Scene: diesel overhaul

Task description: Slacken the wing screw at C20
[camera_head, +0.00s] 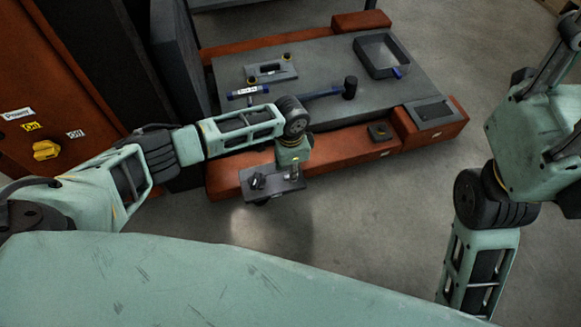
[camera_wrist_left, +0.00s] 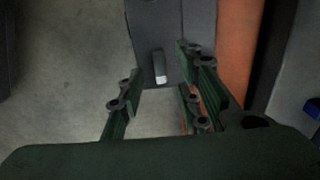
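A grey bracket plate (camera_head: 270,186) juts from the front of the orange frame in the head view. It carries a dark knob-like piece (camera_head: 257,181) and, to its right, a small upright post. I cannot read a C20 label, so I cannot tell for sure which piece is the wing screw. My left gripper (camera_head: 293,158) is over the right part of the plate, seen from behind. In the left wrist view its fingers (camera_wrist_left: 160,64) are spread apart, with a small pale-tipped post (camera_wrist_left: 160,66) showing between them against the dark plate. Contact is not visible. My right gripper is out of view.
Behind the plate is a grey bench top (camera_head: 330,80) with a blue-handled mallet (camera_head: 349,88), a tray (camera_head: 383,53) and a plate with a handle (camera_head: 271,72). An orange cabinet (camera_head: 50,110) with a yellow knob stands left. Floor right of the bracket is clear.

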